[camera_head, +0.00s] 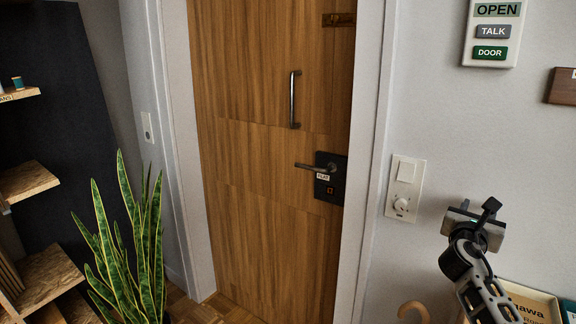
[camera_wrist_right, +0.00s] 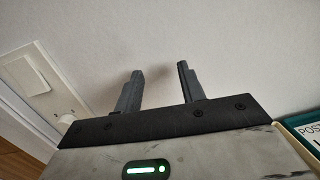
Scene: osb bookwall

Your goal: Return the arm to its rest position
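My right gripper (camera_head: 478,216) is raised in front of the white wall at the lower right of the head view, right of the light switch. In the right wrist view its two dark fingers (camera_wrist_right: 158,88) stand apart with only wall between them. It is open and empty. The fingertips point toward the wall; whether they touch it I cannot tell. My left gripper and left arm do not show in either view.
A closed wooden door (camera_head: 265,150) has a lever handle (camera_head: 312,167). A potted plant (camera_head: 130,250) and wooden shelves (camera_head: 40,275) stand left. Boxes (camera_head: 530,303) lie below my arm.

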